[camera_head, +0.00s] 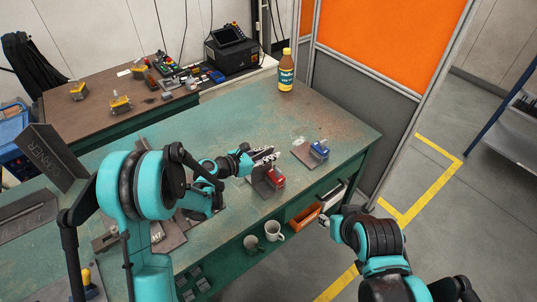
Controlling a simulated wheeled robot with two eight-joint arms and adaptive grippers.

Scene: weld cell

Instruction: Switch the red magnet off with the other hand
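The red magnet (275,178) stands on the green bench, against a dark steel piece (260,185) near the bench's front edge. My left gripper (268,155) reaches in from the left, with its grey fingers just behind and above the red magnet and the dark piece. Whether the fingers touch the piece or are closed on it is too small to tell. My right gripper (326,220) is low at the right, in front of the bench edge and apart from the magnet.
A blue magnet (319,150) sits on a flat plate (303,152) right of the red one. A brown bottle (286,72) stands at the back. The bench's right end (345,125) is clear.

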